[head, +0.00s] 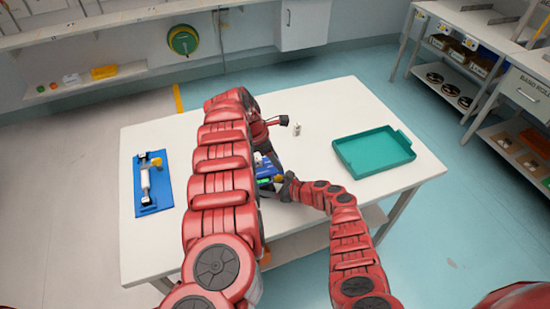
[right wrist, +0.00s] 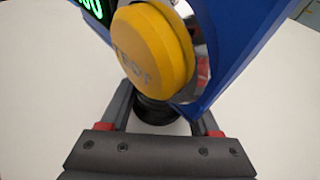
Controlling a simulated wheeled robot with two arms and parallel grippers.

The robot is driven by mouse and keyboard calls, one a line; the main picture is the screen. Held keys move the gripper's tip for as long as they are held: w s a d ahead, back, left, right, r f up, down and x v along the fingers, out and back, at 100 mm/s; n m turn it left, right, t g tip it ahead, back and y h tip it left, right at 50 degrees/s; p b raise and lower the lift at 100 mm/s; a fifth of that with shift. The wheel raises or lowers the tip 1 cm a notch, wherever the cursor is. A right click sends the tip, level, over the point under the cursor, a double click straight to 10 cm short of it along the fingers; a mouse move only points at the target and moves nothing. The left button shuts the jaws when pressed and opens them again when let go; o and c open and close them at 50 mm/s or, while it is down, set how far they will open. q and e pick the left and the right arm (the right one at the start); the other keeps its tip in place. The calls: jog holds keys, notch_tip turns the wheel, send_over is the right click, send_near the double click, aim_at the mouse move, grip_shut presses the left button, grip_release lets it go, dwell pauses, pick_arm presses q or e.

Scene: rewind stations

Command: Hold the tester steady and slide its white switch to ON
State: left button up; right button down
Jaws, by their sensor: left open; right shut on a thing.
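The blue tester (head: 265,171) is on the middle of the white table in the head view, partly hidden behind my left arm. The right wrist view shows its blue body (right wrist: 240,50), a large yellow button (right wrist: 150,48) and part of a display with green digits. My right gripper (right wrist: 160,112) is shut on the tester, with the fingers reaching below the yellow button; its contact is partly hidden. My left gripper (head: 284,121) is open, farther back over the table and apart from the tester. I cannot make out the white switch or its position.
A blue mat (head: 166,199) with a white-and-black device (head: 146,178) lies at the table's left. An empty green tray (head: 375,152) is at the right. A small pale item (head: 297,129) is close to my left gripper. The table's front right is clear.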

pick_arm(q)
jog(key=v, duration=1.2)
jog(key=shift+a+f, duration=0.1)
pick_arm(e)
jog(key=shift+c, duration=0.2)
grip_release()
